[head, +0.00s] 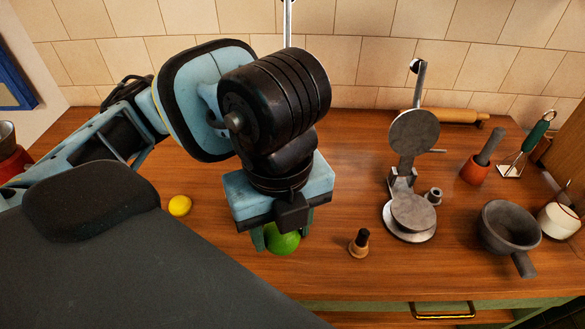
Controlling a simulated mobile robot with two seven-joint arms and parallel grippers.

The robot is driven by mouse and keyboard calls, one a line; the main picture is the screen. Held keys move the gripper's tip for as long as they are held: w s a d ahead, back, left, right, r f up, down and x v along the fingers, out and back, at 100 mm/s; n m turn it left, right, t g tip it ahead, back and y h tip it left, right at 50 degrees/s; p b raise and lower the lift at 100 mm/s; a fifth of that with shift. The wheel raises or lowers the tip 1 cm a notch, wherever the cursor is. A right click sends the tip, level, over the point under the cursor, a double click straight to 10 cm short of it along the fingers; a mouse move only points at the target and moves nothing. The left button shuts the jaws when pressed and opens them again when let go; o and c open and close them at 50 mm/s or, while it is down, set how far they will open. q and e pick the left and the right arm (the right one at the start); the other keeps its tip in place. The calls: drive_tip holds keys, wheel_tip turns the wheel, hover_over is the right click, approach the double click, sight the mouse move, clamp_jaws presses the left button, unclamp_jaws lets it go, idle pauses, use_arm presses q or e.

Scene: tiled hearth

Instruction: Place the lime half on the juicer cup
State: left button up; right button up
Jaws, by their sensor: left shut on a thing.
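The green lime half (284,242) is between the fingers of my left gripper (280,236), which is shut on it. They are just above or at the wooden counter, left of the juicer; I cannot tell whether the lime touches the wood. The fingers and wrist hide its upper part. The metal juicer (414,135) stands on the counter to the right, with its lever and round press plate raised. The juicer cup (413,212) is low at its front, and nothing shows on it. My right gripper is not in view.
A small wooden-based item with a dark top (360,243) stands between the lime and the juicer. A yellow lemon (180,205) lies to the left. A grey pan (509,228), an orange mortar (475,172) and a rolling pin (455,116) are to the right.

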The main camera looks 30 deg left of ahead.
use_arm(q)
drive_tip(key=shift+w+a, duration=0.15)
drive_tip(key=shift+a, duration=0.05)
drive_tip(key=w+a, duration=0.2)
drive_tip(key=w, duration=0.1)
drive_tip(key=w+a+f, duration=0.1)
drive_tip(key=w+a, duration=0.2)
drive_tip(key=w, duration=0.1)
drive_tip(key=w+a+b, duration=0.1)
drive_tip(key=w+a, duration=0.1)
drive_tip(key=w, duration=0.2)
drive_tip(key=shift+w+a+f, duration=0.1)
drive_tip(key=shift+a+f, duration=0.05)
drive_tip(key=shift+w+a, duration=0.25)
drive_tip(key=shift+w, duration=0.15)
drive_tip(key=f, duration=0.3)
drive_tip(key=shift+w+a+f, duration=0.25)
drive_tip(key=shift+w+a, duration=0.05)
drive_tip(key=shift+w, duration=0.1)
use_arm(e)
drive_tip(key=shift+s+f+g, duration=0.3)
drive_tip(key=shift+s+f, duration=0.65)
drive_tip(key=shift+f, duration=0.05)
use_arm(q)
drive_tip(key=shift+f, duration=0.25)
drive_tip(key=o, duration=0.9)
drive_tip(key=shift+o, duration=0.2)
